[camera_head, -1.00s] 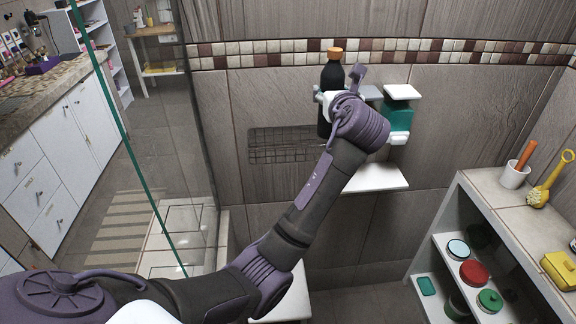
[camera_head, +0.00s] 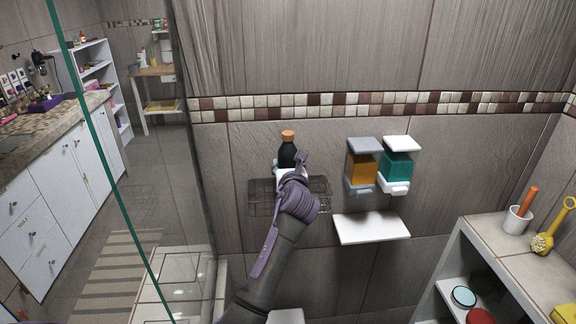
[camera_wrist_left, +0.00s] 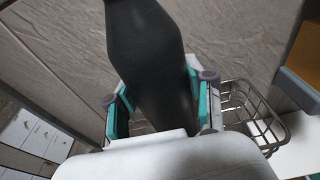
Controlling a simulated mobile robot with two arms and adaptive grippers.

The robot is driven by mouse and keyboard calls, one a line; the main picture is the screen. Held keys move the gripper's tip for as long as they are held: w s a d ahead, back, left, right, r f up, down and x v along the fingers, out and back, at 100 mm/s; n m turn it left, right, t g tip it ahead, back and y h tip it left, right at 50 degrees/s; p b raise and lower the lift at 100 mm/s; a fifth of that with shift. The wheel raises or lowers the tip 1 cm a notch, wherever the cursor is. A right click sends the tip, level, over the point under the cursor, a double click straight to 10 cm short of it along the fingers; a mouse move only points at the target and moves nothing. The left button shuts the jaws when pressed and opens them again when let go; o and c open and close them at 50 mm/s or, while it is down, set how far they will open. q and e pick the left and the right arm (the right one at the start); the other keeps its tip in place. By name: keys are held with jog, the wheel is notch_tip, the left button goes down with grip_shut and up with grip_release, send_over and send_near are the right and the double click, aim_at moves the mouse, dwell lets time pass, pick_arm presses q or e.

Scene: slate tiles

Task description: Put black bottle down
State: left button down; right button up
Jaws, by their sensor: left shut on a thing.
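The black bottle (camera_head: 288,154) with an orange cap is upright in my left gripper (camera_head: 284,171), in front of the tiled wall. In the left wrist view the bottle (camera_wrist_left: 146,55) stands between the two teal-padded fingers of the left gripper (camera_wrist_left: 160,103), which are shut on it. A wire basket (camera_head: 318,198) on the wall is just behind and below the gripper in the head view. The basket also shows to the right of the bottle in the left wrist view (camera_wrist_left: 272,128). The bottle's lower part is hidden by the gripper. My right gripper is not in view.
An orange dispenser (camera_head: 361,167) and a teal dispenser (camera_head: 397,168) hang on the wall to the right of the basket. A white shelf (camera_head: 371,228) is below them. A glass panel (camera_head: 128,190) stands at left. A shelf unit (camera_head: 478,236) stands at right.

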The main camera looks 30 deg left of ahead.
pick_arm(q)
jog(key=shift+w+a+f, duration=0.1)
jog(key=shift+w+f, duration=0.15)
jog(key=shift+f, duration=0.25)
jog(key=shift+w+a+f, duration=0.1)
jog(key=shift+w+f, duration=0.15)
jog(key=shift+f, duration=0.25)
jog(key=shift+c, duration=2.1)
grip_release()
jog(key=shift+d, duration=0.1)
jog(key=shift+s+r, duration=0.1)
jog(key=shift+s, duration=0.1)
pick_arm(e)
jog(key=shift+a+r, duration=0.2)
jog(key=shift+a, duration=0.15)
pick_arm(q)
jog(key=shift+s+r, duration=0.1)
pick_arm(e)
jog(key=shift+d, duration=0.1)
